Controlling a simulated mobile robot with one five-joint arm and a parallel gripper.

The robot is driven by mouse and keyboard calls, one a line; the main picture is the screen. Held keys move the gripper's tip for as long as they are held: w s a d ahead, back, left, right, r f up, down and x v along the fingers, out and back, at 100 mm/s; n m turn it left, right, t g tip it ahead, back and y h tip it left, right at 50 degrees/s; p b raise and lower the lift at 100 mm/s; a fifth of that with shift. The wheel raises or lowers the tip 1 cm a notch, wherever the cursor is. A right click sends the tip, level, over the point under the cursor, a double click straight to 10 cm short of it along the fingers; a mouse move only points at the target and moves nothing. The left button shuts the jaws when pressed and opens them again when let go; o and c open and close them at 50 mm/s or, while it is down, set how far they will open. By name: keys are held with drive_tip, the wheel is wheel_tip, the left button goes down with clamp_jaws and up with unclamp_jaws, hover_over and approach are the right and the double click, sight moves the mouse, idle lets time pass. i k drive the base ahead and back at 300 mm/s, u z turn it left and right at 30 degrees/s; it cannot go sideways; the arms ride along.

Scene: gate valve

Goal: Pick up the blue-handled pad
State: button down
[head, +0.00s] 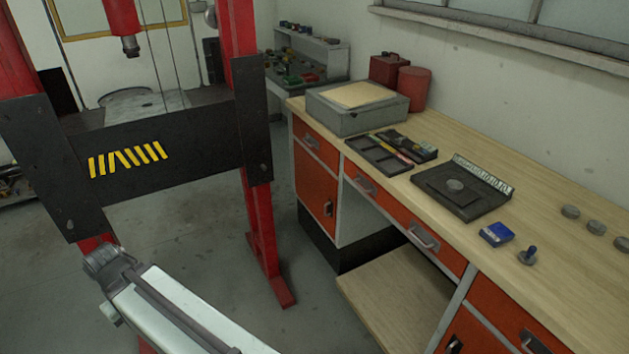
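The blue-handled pad (527,256) stands on the wooden workbench near its front edge, right of the middle of the head view. I see no gripper fingers, and nothing touches the pad.
A small blue box (496,234) lies just left of the pad. A black plate with a scale (470,190), dark trays (378,157) and a grey case (357,115) lie farther back. Several grey discs (571,211) sit at right. A red press frame (256,200) stands left.

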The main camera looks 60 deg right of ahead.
sight(527, 257)
drive_tip(key=z, duration=2.85)
drive_tip(key=k, duration=0.4)
drive_tip(key=z, duration=0.6)
